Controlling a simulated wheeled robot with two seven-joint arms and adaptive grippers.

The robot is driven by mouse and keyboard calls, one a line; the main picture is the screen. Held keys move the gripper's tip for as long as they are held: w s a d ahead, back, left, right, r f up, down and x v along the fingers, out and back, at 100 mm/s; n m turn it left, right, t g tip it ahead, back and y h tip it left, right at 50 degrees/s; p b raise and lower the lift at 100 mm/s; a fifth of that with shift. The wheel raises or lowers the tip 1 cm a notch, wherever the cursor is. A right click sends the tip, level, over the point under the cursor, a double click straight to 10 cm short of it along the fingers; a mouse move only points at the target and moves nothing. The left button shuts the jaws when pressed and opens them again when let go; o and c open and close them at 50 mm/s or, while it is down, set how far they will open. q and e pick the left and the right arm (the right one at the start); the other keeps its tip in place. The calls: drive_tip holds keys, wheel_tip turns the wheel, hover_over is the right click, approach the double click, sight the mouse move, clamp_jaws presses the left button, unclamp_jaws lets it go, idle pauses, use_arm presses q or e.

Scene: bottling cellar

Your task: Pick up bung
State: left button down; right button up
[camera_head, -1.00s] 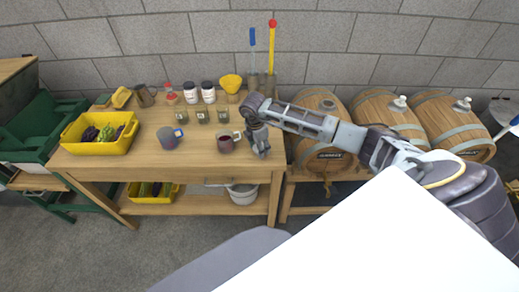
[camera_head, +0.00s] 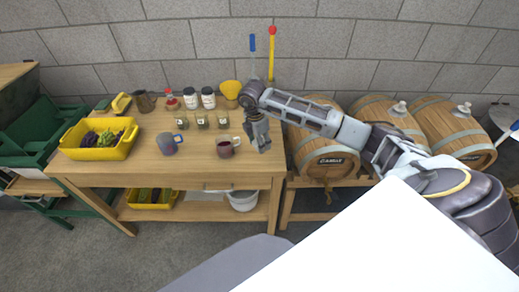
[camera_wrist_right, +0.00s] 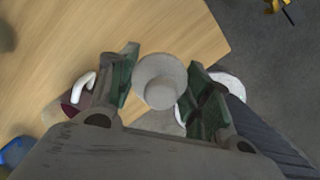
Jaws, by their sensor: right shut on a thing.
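The bung (camera_wrist_right: 161,80) is a pale grey round piece with a smaller knob on top. In the right wrist view it sits between the two green-padded fingers of my right gripper (camera_wrist_right: 160,88), which is shut on it. In the head view my right gripper (camera_head: 262,145) points down over the right end of the wooden table (camera_head: 190,176), and the bung cannot be made out there. My left gripper is not in view.
Barrels (camera_head: 325,158) lie to the right.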

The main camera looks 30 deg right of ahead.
wheel_tip(320, 180, up, 2)
drive_tip(key=shift+r, duration=0.8)
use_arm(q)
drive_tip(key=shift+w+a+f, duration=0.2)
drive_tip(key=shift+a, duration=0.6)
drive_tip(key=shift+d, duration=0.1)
